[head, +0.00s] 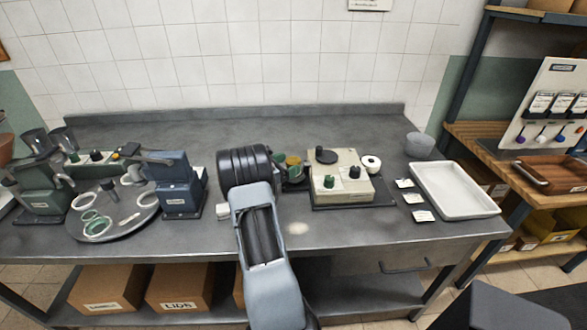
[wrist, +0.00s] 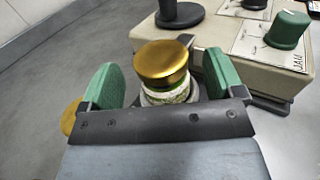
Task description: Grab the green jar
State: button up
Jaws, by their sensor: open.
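A jar with a gold lid (wrist: 162,62) and a greenish body with a pale band (wrist: 168,94) stands between my gripper's two green-padded fingers (wrist: 162,80) in the wrist view. The fingers are open, one on each side, with a visible gap to the jar. The lower part of the jar is hidden behind my gripper's dark front plate. In the head view, the gold lid (head: 293,160) shows small beside my gripper (head: 292,172), and my arm hides part of that area.
A second gold round thing (wrist: 71,116) lies partly behind the left finger. A blue machine (head: 180,187) and a round tray with rings (head: 120,222) are at left. A white tray (head: 455,209) is at right.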

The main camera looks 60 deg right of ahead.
jog(key=shift+x, duration=1.45)
jog(key=c, duration=1.2)
jog(key=shift+r, duration=0.1)
